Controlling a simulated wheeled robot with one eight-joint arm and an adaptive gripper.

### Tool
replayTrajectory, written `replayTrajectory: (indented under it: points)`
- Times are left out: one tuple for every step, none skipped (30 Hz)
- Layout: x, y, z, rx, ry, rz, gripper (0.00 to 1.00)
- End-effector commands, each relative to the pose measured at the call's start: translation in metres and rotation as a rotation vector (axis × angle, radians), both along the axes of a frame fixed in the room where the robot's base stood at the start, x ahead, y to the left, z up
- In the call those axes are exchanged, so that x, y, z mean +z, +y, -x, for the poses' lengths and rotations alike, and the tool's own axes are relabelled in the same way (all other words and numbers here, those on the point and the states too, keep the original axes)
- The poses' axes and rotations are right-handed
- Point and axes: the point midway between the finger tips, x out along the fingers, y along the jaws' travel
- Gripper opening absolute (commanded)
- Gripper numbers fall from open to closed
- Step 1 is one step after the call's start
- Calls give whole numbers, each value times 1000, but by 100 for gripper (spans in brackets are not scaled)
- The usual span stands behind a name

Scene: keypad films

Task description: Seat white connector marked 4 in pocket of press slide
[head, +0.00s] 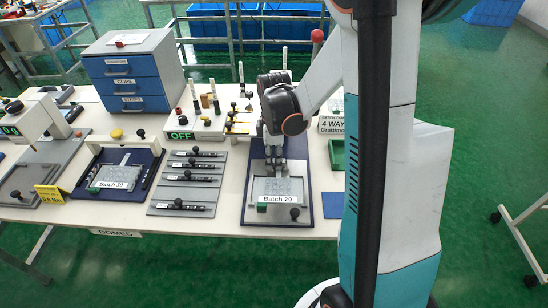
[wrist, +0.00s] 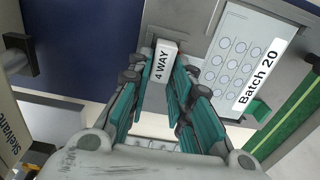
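The white connector, labelled "4 WAY" (wrist: 165,62), is between the teal finger pads of my gripper (wrist: 166,78) in the wrist view. Both pads look pressed against its sides. In the head view my gripper (head: 275,162) points down over the back part of the grey press slide (head: 252,212); the connector cannot be made out there. The slide also shows in the wrist view (wrist: 205,25), with a dotted film labelled "Batch 20" (wrist: 222,62) right of the connector. The pocket is not clearly visible, and I cannot tell whether the connector touches it.
A second fixture with "Batch 30" (head: 113,184) and a slotted grey rack (head: 180,210) stand to the left. A blue drawer cabinet (head: 135,85) is behind. A green bin (head: 337,153) and a "4 WAY" sign (head: 336,125) are at right. My arm covers the table's right part.

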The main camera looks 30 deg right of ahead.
Motion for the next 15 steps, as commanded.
replayTrajectory:
  points:
    - [0,0,0,0,-1,1,39]
    - [0,0,0,0,-1,1,39]
    - [0,0,0,0,-1,1,39]
    - [0,0,0,0,-1,1,39]
    - [0,0,0,0,-1,1,39]
    - [0,0,0,0,-1,1,39]
    - [0,0,0,0,-1,1,39]
    - [0,0,0,0,-1,1,39]
    - [0,0,0,0,0,0,39]
    - [0,0,0,0,0,0,39]
    - [0,0,0,0,0,0,39]
    - [1,0,0,0,0,0,39]
    - [2,0,0,0,0,0,39]
    - [4,0,0,0,0,0,39]
    - [7,0,0,0,-1,1,39]
